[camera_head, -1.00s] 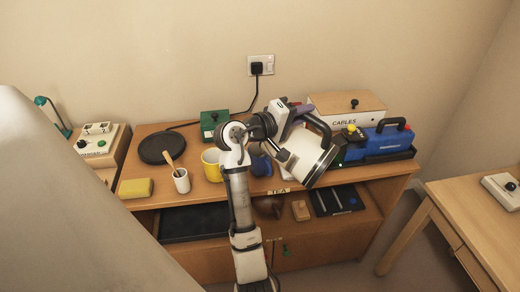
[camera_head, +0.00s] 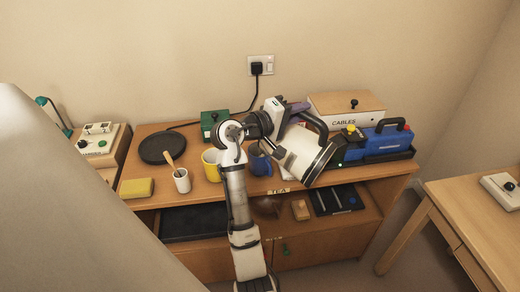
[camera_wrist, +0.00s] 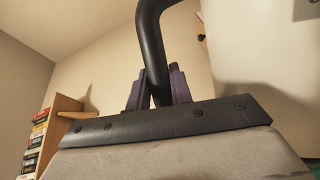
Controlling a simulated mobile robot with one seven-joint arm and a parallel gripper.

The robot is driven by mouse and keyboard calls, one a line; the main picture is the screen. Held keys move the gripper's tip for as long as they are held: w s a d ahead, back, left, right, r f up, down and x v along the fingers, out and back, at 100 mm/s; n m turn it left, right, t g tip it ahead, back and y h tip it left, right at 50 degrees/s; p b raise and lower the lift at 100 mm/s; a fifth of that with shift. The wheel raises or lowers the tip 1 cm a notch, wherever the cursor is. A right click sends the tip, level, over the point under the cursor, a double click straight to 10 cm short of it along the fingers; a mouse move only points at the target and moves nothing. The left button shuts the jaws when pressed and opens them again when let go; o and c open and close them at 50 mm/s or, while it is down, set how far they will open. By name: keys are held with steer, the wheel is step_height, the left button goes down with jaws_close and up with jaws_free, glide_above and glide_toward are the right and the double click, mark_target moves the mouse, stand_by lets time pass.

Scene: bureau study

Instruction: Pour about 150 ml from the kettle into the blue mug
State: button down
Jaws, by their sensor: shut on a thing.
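The kettle (camera_head: 306,154) is white with a dark base band and a black handle. It hangs tilted in the air above the right half of the cabinet top, its left end by the blue mug. My gripper (camera_wrist: 160,88) is shut on the kettle's black handle (camera_wrist: 150,38) in the wrist view. The blue mug (camera_head: 260,164) stands on the cabinet top just left of the kettle, partly hidden by my arm. The mug's inside and any stream from the spout cannot be made out.
A yellow mug (camera_head: 211,165), a white cup with a wooden spoon (camera_head: 181,180) and a yellow sponge (camera_head: 137,188) stand to the left. A round black base (camera_head: 161,147) is behind them.

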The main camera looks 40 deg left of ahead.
mark_target(321, 134)
steer(key=shift+a+r+p, duration=0.3)
steer(key=shift+a+r, duration=0.1)
steer(key=shift+a, duration=0.15)
stand_by(1.0)
steer(key=shift+m+g+y, duration=0.3)
steer(key=shift+m+y, duration=0.1)
steer(key=shift+m, duration=0.5)
steer(key=d+f+b, duration=0.2)
steer(key=d, duration=0.1)
steer(key=d+f+b, duration=0.1)
steer(key=d, duration=0.1)
steer(key=shift+w+d, duration=0.1)
steer(key=shift+w, duration=0.1)
steer(key=shift+w+d+f+m+g+y+b, duration=0.1)
steer(key=shift+d+f+m+g+y+b, duration=0.05)
steer(key=shift+d+f+m+b, duration=0.35)
steer(key=shift+d+f+m+g+y+b, duration=0.15)
steer(key=shift+d+f+m, duration=0.1)
steer(key=shift+d, duration=0.55)
steer(key=shift+d+m, duration=0.1)
steer(key=shift+m, duration=0.15)
